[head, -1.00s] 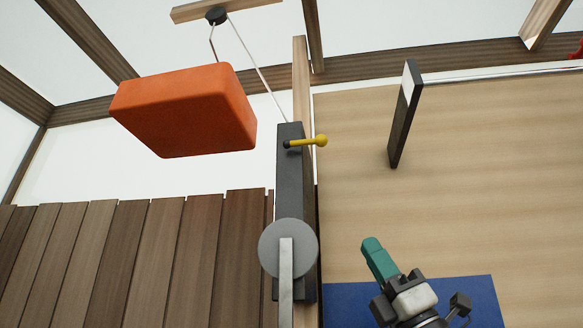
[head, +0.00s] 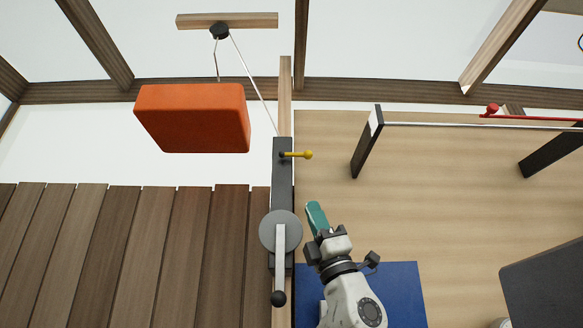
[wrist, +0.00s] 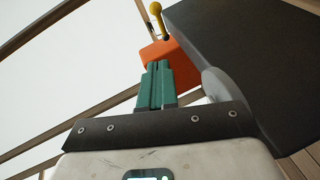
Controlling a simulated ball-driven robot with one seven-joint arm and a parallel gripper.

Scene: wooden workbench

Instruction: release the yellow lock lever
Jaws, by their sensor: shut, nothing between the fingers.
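The yellow lock lever (head: 303,154) sticks out to the right from the upper part of a dark upright plate (head: 283,185) in the head view. The lever (wrist: 157,18) also shows at the top of the wrist view, beyond my fingertips. My gripper (head: 316,208) has green fingers, pressed together and empty. It is below and slightly right of the lever in the head view, apart from it. In the wrist view the closed fingers (wrist: 159,68) point toward the orange block (wrist: 165,52) and the lever. A grey winch drum (head: 270,232) with a crank handle is on the plate's lower part.
An orange block (head: 195,118) hangs by a cord from a pulley (head: 219,30) at the upper left. A dark post (head: 367,145) carries a pale rail to the right. A blue mat (head: 400,290) lies on the wooden bench. Bench between lever and post is clear.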

